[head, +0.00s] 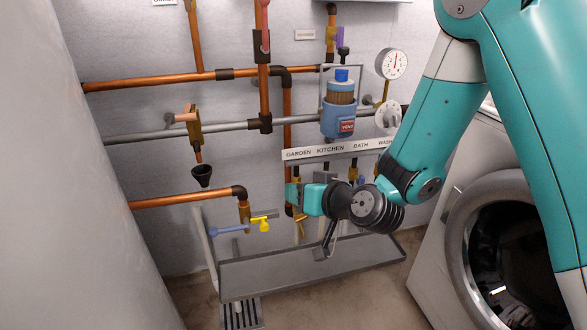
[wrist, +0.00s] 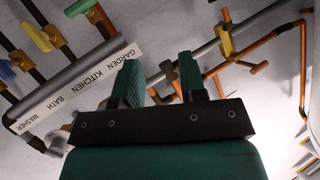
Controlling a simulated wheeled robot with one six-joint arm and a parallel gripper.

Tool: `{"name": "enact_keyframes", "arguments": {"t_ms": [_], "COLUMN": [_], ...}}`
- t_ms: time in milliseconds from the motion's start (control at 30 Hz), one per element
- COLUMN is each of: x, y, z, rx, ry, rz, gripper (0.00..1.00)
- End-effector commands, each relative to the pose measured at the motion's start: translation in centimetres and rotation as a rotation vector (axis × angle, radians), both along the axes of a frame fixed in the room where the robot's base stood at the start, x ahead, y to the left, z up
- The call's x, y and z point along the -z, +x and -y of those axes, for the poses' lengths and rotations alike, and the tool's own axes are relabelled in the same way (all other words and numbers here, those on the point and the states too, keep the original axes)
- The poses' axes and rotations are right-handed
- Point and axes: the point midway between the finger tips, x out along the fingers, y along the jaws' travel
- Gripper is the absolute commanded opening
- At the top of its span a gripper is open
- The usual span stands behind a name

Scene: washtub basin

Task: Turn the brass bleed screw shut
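A brass fitting (head: 194,125) with a copper-coloured cross handle (head: 183,116) sits on the grey pipe at the left of the head view, above a black funnel. I take this to be the bleed screw, though no label confirms it. It also shows in the wrist view as a brass fitting (wrist: 226,42), with its handle (wrist: 259,68) pointing out at the right. My gripper (head: 291,195) is below and right of it, in front of the pipework under the label strip. In the wrist view my gripper (wrist: 160,72) has its teal fingers apart, with nothing between them.
A label strip (head: 305,155) reads garden, kitchen, bath, washer, with valves below it. A blue filter (head: 338,120) hangs above. The black funnel (head: 202,176) is under the brass fitting. A grey trough (head: 250,283) lies below. A washing machine (head: 470,215) stands right.

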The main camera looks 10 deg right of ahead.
Motion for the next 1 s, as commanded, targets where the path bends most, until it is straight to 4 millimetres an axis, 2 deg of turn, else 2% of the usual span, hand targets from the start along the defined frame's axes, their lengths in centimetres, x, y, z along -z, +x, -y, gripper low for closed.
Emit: {"name": "enact_keyframes", "arguments": {"t_ms": [33, 200, 600, 633, 700, 767, 867, 1000], "x": [-1.1, -2.3, -2.6, -2.6, -2.3, -1.3, 2.1, 9.1], "y": [-0.4, -1.1, -1.4, -1.4, -1.4, -1.3, -1.0, -0.7], "z": [-0.6, -1.7, -2.1, -2.1, -2.1, -1.9, -1.3, 0.3], "rx": [-0.010, -0.024, -0.029, -0.029, -0.027, -0.021, 0.009, 0.087], "ry": [-0.013, -0.044, -0.058, -0.058, -0.059, -0.067, -0.105, -0.210], "rz": [0.018, 0.068, 0.090, 0.090, 0.092, 0.102, 0.147, 0.259], "gripper": [0.38, 0.38, 0.38, 0.41, 0.57, 0.70, 0.70, 0.70]}}
